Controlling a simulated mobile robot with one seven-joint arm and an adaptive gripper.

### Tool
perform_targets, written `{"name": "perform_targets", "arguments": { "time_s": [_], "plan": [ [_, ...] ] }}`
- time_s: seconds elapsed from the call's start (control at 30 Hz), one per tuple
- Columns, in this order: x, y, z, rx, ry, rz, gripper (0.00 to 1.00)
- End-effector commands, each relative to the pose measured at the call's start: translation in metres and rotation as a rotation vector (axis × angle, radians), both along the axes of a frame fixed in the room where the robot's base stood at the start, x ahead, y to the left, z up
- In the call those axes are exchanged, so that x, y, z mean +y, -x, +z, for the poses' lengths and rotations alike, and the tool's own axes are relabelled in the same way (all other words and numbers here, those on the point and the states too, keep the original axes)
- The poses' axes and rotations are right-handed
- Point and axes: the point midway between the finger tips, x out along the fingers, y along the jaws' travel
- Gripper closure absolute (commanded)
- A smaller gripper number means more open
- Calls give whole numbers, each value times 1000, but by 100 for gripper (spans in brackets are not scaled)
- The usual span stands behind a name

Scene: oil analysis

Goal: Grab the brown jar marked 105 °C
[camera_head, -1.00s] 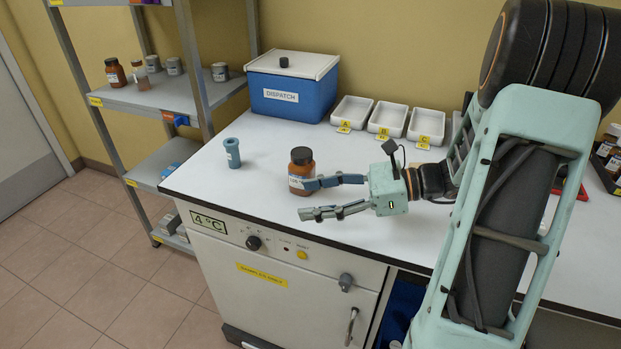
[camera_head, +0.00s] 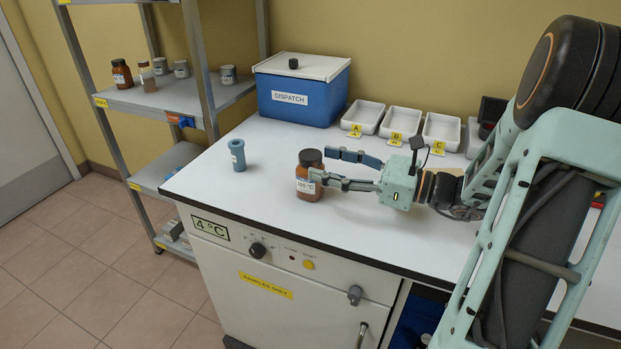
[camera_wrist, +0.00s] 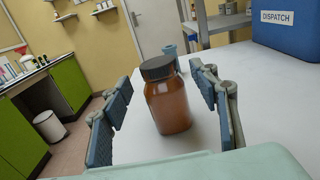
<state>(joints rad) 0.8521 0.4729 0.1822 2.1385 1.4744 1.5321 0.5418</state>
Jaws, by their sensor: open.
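The brown jar (camera_head: 309,176) has a black lid and a white label reading 105 °C, and stands upright on the white worktop near its front edge. In the wrist view the jar (camera_wrist: 168,98) stands between the two fingers, with a gap on each side; its label is out of sight there. The fingers also show in the wrist view (camera_wrist: 163,105).
A blue-grey cup (camera_head: 237,155) stands left of the jar. Behind are a blue DISPATCH box (camera_head: 299,96) and white trays (camera_head: 401,122) marked A, B and C. A metal shelf (camera_head: 140,102) at left holds another brown jar (camera_head: 121,74).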

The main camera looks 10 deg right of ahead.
Motion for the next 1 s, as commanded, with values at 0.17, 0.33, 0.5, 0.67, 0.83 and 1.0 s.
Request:
{"name": "perform_targets", "arguments": {
  "time_s": [0.17,0.33,0.5,0.67,0.83,1.0],
  "plan": [
    [24,-16,1,-2,0,5,45],
    [35,-24,2,-1,0,2,45],
    [34,-24,2,0,0,1,45],
    [34,-24,2,0,0,1,62],
    [34,-24,2,0,0,1,81],
    [34,-24,3,-1,0,2,97]
  ]
}}
